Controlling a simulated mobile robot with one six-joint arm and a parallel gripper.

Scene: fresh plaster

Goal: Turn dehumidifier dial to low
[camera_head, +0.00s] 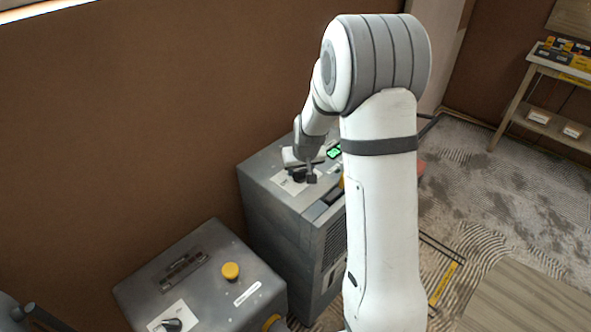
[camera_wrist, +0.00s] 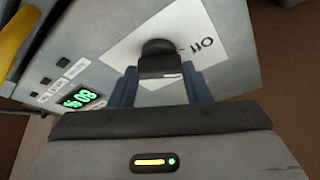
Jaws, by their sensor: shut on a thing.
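The dehumidifier (camera_head: 272,222) is a tall grey cabinet against the brown wall, behind my arm in the head view. Its top panel carries a white label plate with a black dial (camera_wrist: 158,47). My gripper (camera_wrist: 163,78) is shut on the dial, with one bluish-grey finger on each side of it. In the head view my gripper (camera_head: 305,176) is over the cabinet top and mostly hides the dial. Black print shows upside down beside the dial on the plate; I cannot tell which setting the dial points to.
A lit green display (camera_wrist: 82,98) and small buttons are on the same panel, near a yellow handle (camera_wrist: 17,38). A lower grey box (camera_head: 200,275) with a yellow knob and another black dial stands in front. A shelf table (camera_head: 540,100) stands far right.

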